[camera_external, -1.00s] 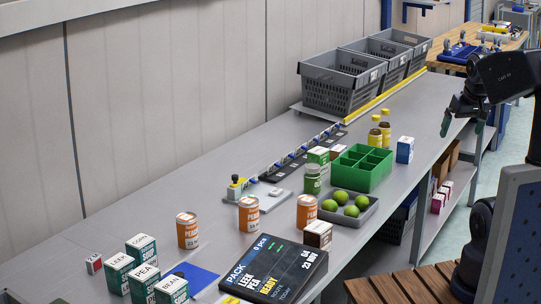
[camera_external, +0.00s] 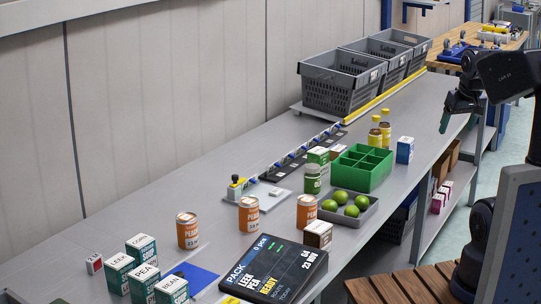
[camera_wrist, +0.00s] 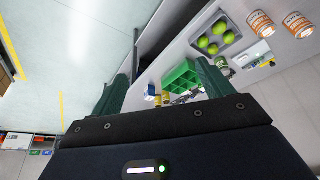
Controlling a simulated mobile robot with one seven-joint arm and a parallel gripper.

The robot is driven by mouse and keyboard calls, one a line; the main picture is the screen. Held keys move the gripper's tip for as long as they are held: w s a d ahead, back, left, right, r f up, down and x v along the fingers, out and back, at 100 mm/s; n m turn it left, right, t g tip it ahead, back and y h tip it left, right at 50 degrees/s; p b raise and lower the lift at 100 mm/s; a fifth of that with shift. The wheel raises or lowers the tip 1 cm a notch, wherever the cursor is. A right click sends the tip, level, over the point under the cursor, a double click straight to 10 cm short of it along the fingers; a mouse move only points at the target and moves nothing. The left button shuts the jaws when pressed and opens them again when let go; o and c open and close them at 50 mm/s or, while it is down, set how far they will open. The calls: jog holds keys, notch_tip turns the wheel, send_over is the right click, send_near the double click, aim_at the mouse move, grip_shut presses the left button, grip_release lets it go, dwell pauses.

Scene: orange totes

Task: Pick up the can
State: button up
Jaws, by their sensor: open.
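Three orange-and-white cans stand upright on the grey bench in the external view: a left can (camera_external: 187,230), a middle can (camera_external: 249,214) and a right can (camera_external: 307,210). Which one the task means, I cannot tell. Two orange cans show in the wrist view, one at the top right (camera_wrist: 262,24) and one beside it at the edge (camera_wrist: 297,25). My gripper (camera_external: 445,122) hangs over the bench's right edge, well apart from the cans. In the wrist view my gripper (camera_wrist: 163,85) has its two green fingers spread, with nothing held between them.
A grey tray of green limes (camera_external: 372,217) sits beside the right can. A green divided box (camera_external: 350,180), a green jar (camera_external: 312,180) and yellow bottles (camera_external: 375,138) stand behind. Cartons (camera_external: 143,284) and a black display (camera_external: 273,270) are in front. Grey crates (camera_external: 340,98) stand far back.

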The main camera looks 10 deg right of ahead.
jog(key=w+a+r+n+g, duration=0.1)
jog(key=w+a+n, duration=0.3)
jog(key=w+a, duration=0.65)
jog(key=n+g, duration=0.3)
jog(key=n, duration=1)
send_over(246, 200)
jog(key=f, duration=2.2)
jog(key=shift+w+d+f, duration=0.2)
jog(key=shift+f, duration=0.1)
jog(key=shift+s+a+f, duration=0.1)
jog(key=shift+a+f, duration=0.05)
jog(key=shift+f, duration=0.35)
notch_tip(246, 200, down, 5)
jog(key=shift+r, duration=0.1)
jog(key=shift+s+d+f, duration=0.15)
jog(key=shift+s+f, duration=0.05)
jog(key=shift+f, duration=1.15)
jog(key=shift+s+d+f, duration=0.1)
jog(key=shift+s+f, duration=0.1)
jog(key=shift+f, duration=1.1)
jog(key=c, duration=1.3)
